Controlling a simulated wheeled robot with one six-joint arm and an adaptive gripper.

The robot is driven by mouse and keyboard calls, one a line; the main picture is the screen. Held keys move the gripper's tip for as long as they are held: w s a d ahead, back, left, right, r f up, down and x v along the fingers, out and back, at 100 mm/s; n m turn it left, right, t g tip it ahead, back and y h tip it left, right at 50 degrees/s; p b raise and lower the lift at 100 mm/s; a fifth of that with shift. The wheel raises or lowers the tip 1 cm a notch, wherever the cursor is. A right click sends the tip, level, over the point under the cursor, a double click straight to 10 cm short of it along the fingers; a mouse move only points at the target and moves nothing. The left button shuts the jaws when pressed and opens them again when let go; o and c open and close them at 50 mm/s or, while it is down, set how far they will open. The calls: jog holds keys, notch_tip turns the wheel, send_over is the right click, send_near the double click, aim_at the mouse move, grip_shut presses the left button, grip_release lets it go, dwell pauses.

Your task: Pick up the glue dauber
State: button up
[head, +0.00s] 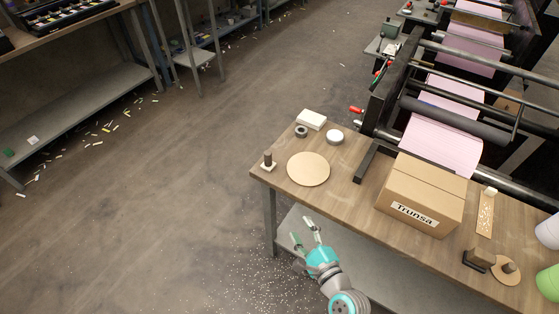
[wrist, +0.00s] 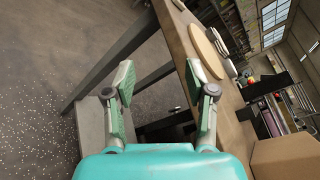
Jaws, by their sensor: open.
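A small dark upright piece with a lighter base (head: 267,161) stands at the table's left corner. A brown knob on a round tan disc (head: 508,267) stands at the right. I cannot tell for sure which of these, if either, is the glue dauber. My gripper (head: 303,231) is open and empty, off the table's near edge, with its fingers pointing up and left in the head view. In the wrist view its two green-padded fingers (wrist: 158,78) are spread wide with nothing between them. Neither small piece is clear in the wrist view.
The wooden table (head: 345,193) carries a round tan board (head: 308,169), a white block (head: 312,119), two small rolls and a cardboard box (head: 423,193). A dark block (head: 478,260) is at the right. A press with pink sheet (head: 440,145) stands behind. Floor at left is open.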

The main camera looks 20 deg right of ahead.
aim_at(270, 159)
jog(key=w+r+m, duration=0.2)
jog(key=w, duration=0.2)
jog(key=w+r+m+t+y, duration=0.1)
jog(key=w+r+m, duration=0.1)
jog(key=w, duration=0.3)
jog(key=w+r+m+y, duration=0.1)
jog(key=w+r+m, duration=0.1)
jog(key=w+m, duration=0.2)
jog(key=shift+w+d+t, duration=0.2)
jog(key=shift+w+t, duration=0.1)
jog(key=shift+w, duration=0.45)
jog(key=shift+w+a, duration=0.25)
jog(key=shift+w, duration=1.45)
jog(key=shift+w+a, duration=0.3)
jog(key=shift+w, duration=1.35)
jog(key=shift+w+a, duration=0.25)
jog(key=shift+w, duration=1.45)
grip_shut()
